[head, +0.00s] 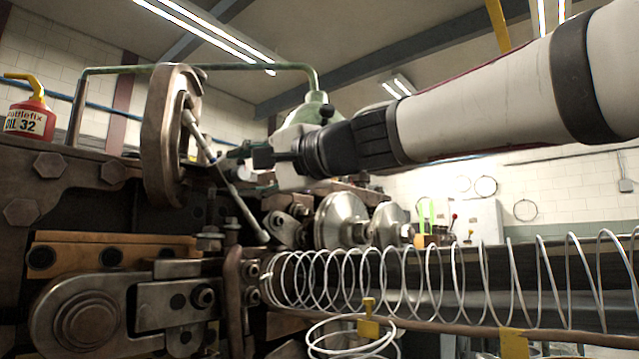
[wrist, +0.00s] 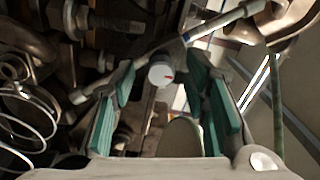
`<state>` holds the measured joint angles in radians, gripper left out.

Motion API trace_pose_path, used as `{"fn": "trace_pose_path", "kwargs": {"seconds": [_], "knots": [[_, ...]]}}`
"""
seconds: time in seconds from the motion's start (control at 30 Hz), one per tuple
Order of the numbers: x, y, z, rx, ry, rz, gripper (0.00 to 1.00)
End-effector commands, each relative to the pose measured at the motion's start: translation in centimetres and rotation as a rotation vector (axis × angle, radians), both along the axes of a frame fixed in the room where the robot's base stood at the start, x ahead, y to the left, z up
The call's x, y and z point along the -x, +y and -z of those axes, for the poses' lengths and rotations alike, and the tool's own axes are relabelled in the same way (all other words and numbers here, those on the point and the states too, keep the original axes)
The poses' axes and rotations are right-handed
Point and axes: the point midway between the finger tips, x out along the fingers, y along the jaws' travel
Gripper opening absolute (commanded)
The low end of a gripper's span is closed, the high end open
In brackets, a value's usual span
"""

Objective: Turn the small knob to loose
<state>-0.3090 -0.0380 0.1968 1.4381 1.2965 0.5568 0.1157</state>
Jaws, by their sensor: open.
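The small knob (wrist: 160,73) shows in the wrist view as a short pale grey cylinder with a small red mark on its end face. It sits just above the middle of the picture, between my fingers. My gripper (wrist: 161,84) is open, with teal pads on both sides of the knob and a visible gap on each side. In the head view my gripper (head: 272,157) reaches in from the right beside the machine's upper part. I cannot clearly make out the knob there. The setting the red mark points to is too small to read.
A thin metal rod (wrist: 215,28) crosses close behind the knob. A large upright wheel (head: 165,135) stands left of my gripper. Metal rollers (head: 341,220) and a long wire coil (head: 400,282) lie below. A red oil can (head: 30,118) stands at far left.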

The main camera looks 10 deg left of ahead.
Motion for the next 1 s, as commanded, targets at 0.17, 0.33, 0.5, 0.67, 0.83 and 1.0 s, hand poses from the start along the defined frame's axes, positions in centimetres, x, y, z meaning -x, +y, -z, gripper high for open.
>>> {"fn": "trace_pose_path", "kwargs": {"seconds": [0.17, 0.33, 0.5, 0.67, 0.83, 1.0], "knots": [[2.0, -3.3, -0.1, -0.001, -0.003, 0.004, 0.41], [3.7, -6.0, -0.1, -0.001, -0.002, 0.001, 0.41], [4.7, -7.9, 0.0, 0.001, -0.001, 0.000, 0.41], [5.1, -8.6, 0.0, -0.001, 0.000, -0.001, 0.41], [5.2, -8.6, 0.0, -0.001, 0.000, -0.001, 0.41], [5.2, -8.6, 0.0, -0.001, 0.000, -0.001, 0.41]]}}
